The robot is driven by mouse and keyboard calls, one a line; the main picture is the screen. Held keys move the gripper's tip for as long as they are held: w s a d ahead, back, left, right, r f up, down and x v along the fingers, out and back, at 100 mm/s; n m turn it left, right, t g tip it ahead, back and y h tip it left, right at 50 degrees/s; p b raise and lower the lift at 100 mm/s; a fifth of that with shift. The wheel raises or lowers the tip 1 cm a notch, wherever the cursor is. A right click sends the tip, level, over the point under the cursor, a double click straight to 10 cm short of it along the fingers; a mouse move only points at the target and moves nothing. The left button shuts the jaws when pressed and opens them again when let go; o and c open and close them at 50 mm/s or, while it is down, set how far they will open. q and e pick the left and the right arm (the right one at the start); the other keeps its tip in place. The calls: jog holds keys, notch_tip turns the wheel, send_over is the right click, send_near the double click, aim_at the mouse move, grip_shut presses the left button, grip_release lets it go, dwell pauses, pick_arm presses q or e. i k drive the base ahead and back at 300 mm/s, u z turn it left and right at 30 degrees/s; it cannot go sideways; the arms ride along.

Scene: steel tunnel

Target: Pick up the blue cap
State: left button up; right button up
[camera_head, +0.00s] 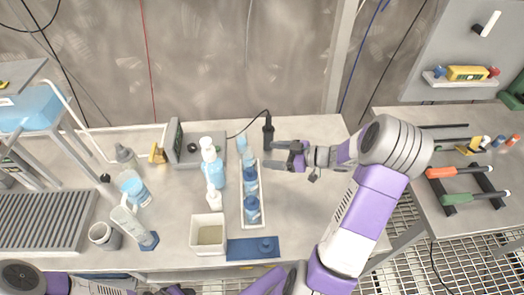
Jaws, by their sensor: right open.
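A small dark blue cap (266,245) sits on a flat blue mat (240,250) near the front edge of the steel table. My right gripper (269,156) reaches in from the right, its fingers pointing left and apart, with nothing seen between them. It is well behind the cap, near the back end of a narrow white tray (243,206). My left gripper is not in view; only purple and grey arm parts show along the bottom edge.
The white tray holds several blue-topped bottles (252,209). Left of it stand a pump bottle (214,198), a square cream bin (208,234) and a grey device (187,147). A black cabled tool (268,131) stands close behind my right gripper. The table right of the mat looks clear.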

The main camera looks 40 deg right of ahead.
aim_at(266, 245)
jog(key=k, duration=1.5)
